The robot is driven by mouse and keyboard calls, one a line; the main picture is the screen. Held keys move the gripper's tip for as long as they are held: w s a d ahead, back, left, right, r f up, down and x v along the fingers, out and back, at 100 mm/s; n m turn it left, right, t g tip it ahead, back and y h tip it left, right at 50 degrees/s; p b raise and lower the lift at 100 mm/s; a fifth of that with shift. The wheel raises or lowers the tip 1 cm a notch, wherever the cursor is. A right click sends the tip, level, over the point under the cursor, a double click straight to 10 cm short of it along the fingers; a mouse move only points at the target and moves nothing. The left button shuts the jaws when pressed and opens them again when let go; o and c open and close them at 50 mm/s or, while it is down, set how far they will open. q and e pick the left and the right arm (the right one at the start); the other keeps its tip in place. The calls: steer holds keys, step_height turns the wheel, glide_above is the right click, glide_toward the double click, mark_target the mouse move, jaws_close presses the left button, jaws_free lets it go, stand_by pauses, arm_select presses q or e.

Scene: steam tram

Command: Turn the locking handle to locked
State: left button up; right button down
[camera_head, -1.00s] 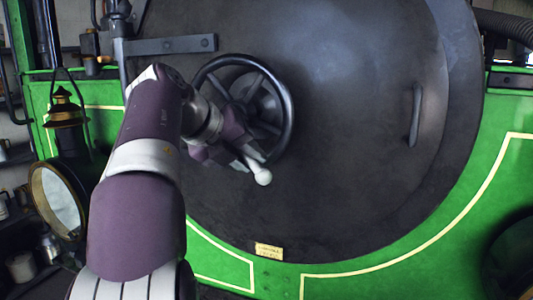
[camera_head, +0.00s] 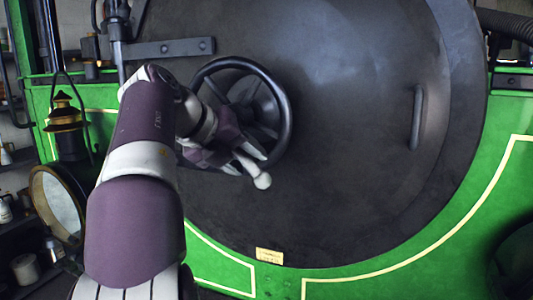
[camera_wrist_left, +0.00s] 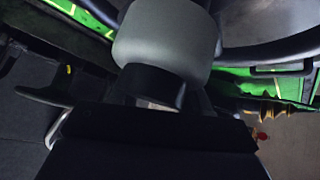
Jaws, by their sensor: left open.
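The locking handle (camera_head: 262,181), a pale bar with a round ball end, points down and right in front of the dark round door, at the lower part of the spoked handwheel (camera_head: 287,112). My left gripper (camera_head: 246,163) is open, its pale fingertips beside the bar just above the ball end. The bar appears to lie between the fingers; I cannot tell whether they touch it. The handle's inner end is hidden behind the gripper. In the left wrist view, dark gripper parts fill the lower middle, below a large pale grey cylinder I cannot identify for certain. My right gripper is not in view.
The dark door (camera_head: 350,180) carries a vertical grab bar (camera_head: 416,117) at right and a hinge strap (camera_head: 170,47) at upper left. A brass-topped lamp (camera_head: 66,120) and a round lamp glass (camera_head: 58,203) stand left of my arm. The door's right side is clear.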

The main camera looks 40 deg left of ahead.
arm_select(q)
steer(key=shift+s+a+r, duration=0.15)
steer(key=shift+s+r, duration=0.05)
steer(key=shift+s, duration=0.05)
steer(key=d+p+v, duration=0.1)
steer(key=v, duration=1)
steer(key=shift+d+r, duration=0.2)
steer(key=shift+r, duration=0.3)
